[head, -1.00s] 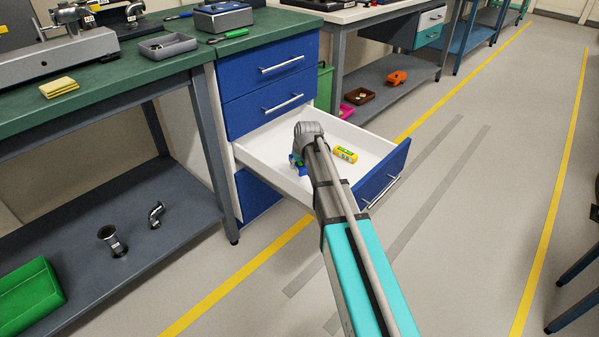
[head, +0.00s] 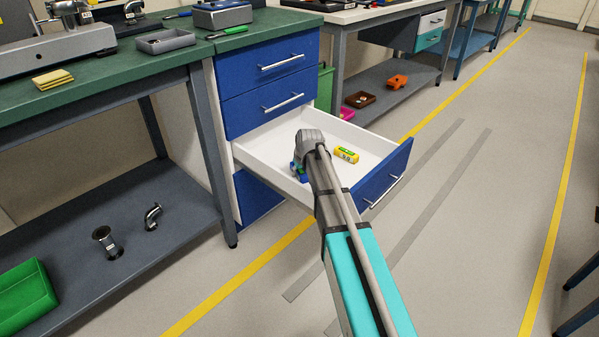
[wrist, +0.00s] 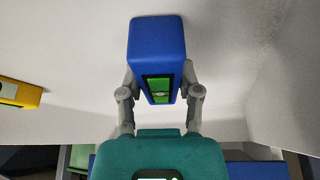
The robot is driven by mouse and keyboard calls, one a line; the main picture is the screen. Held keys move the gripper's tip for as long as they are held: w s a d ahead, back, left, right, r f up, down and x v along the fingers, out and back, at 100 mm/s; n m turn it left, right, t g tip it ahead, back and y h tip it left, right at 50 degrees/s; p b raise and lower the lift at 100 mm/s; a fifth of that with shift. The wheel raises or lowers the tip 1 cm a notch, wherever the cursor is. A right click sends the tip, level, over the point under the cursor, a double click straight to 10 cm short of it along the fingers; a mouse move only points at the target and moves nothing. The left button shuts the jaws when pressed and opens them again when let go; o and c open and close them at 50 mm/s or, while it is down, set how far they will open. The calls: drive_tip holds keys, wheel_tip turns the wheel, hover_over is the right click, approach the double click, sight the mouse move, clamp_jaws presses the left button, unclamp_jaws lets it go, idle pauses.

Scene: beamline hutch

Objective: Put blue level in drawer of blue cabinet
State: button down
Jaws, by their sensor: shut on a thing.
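The blue cabinet (head: 262,98) has its third drawer (head: 262,148) pulled open, with a white inside and a blue front. My gripper (wrist: 160,98) is shut on the blue level (wrist: 156,45), a blue block with a green window, in the wrist view. In the head view the gripper is over the open drawer, and my arm hides most of it. A bit of the blue level (head: 298,172) shows beside the arm, within the drawer's outline. Whether the level touches the drawer floor I cannot tell.
A yellow level (head: 346,154) lies in the drawer to the right of my gripper, and it shows at the left in the wrist view (wrist: 18,93). The drawer front (head: 385,175) stands out over the floor. A green-topped bench (head: 120,75) adjoins the cabinet.

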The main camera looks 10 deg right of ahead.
drive_tip(key=shift+c, duration=1.5)
unclamp_jaws()
drive_tip(key=shift+f, duration=0.1)
drive_tip(key=shift+r, duration=0.25)
drive_tip(key=p+v, duration=1.1)
drive_tip(key=shift+s+r, duration=0.3)
drive_tip(key=shift+r, duration=0.05)
